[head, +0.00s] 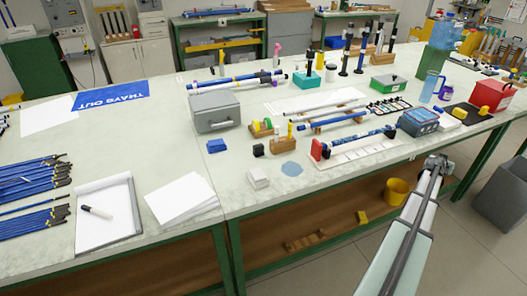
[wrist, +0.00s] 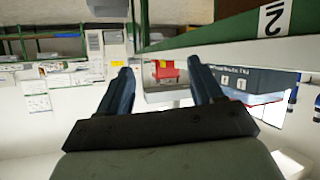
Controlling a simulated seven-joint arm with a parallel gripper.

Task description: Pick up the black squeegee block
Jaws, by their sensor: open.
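A small black block (head: 258,150), which looks like the squeegee block, sits on the pale bench top (head: 235,180) near its front middle in the head view. It stands between a blue block (head: 216,146) and a wooden holder (head: 281,146). My gripper (head: 440,161) is far to the right of it, by the bench's right front edge. In the wrist view my gripper (wrist: 160,80) has its two fingers spread apart with nothing between them. The black block cannot be made out in the wrist view.
A white block (head: 258,178) and a blue patch (head: 291,169) lie in front of the black block. A grey case (head: 215,111) stands behind it. A red upright piece (head: 316,150) and a long blue rod lie to its right. White paper (head: 181,199) lies front left.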

